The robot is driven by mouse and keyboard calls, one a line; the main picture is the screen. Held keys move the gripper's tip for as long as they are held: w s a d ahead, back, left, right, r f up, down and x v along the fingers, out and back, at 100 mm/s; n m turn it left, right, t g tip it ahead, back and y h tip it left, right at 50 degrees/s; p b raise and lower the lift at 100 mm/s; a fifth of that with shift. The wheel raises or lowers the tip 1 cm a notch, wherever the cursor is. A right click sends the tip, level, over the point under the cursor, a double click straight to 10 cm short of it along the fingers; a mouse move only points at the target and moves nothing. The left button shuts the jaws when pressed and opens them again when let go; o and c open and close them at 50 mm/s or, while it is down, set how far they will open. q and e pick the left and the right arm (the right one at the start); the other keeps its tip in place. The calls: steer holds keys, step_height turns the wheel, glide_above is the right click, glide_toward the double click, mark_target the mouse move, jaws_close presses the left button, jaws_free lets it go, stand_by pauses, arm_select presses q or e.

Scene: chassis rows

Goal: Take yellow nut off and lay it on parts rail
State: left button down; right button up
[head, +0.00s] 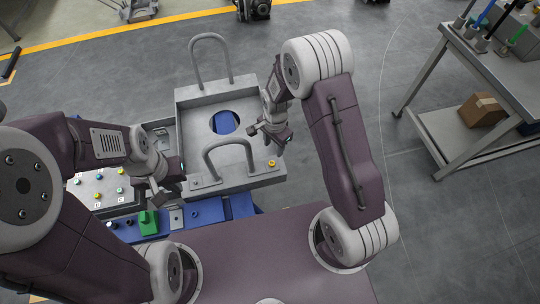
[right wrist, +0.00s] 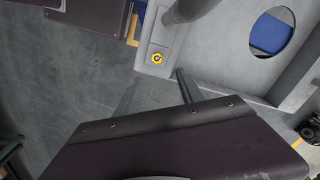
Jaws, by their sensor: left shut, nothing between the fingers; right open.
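The yellow nut (head: 272,163) sits on the front right corner of the grey chassis box (head: 262,177). In the right wrist view the nut (right wrist: 157,58) is on a small light plate, with a dark centre. My right gripper (head: 270,137) is open and empty above the box's right side, apart from the nut. In the right wrist view its fingers (right wrist: 158,78) spread below the nut. My left gripper (head: 161,197) is shut and empty, left of the box, over the edge of the panel with coloured knobs. I cannot tell which part is the parts rail.
The box has two tall handles (head: 210,40) and a round hole over something blue (head: 225,122). A panel with coloured knobs (head: 103,188) lies at left. A green block (head: 149,222) stands on blue parts in front. A steel bench (head: 490,75) is at right.

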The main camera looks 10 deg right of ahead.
mark_target(271, 164)
steer(key=f, duration=0.1)
steer(key=s+f, duration=0.1)
steer(key=f, duration=0.1)
steer(key=a+f, duration=0.1)
steer(key=shift+s+f, duration=0.2)
steer(key=shift+f, duration=0.1)
steer(key=shift+w+f+p, duration=0.15)
steer(key=shift+w+f, duration=0.05)
steer(key=shift+f, duration=1.15)
steer(key=shift+w+f+p, duration=0.15)
steer(key=shift+f, duration=1.15)
jaws_close()
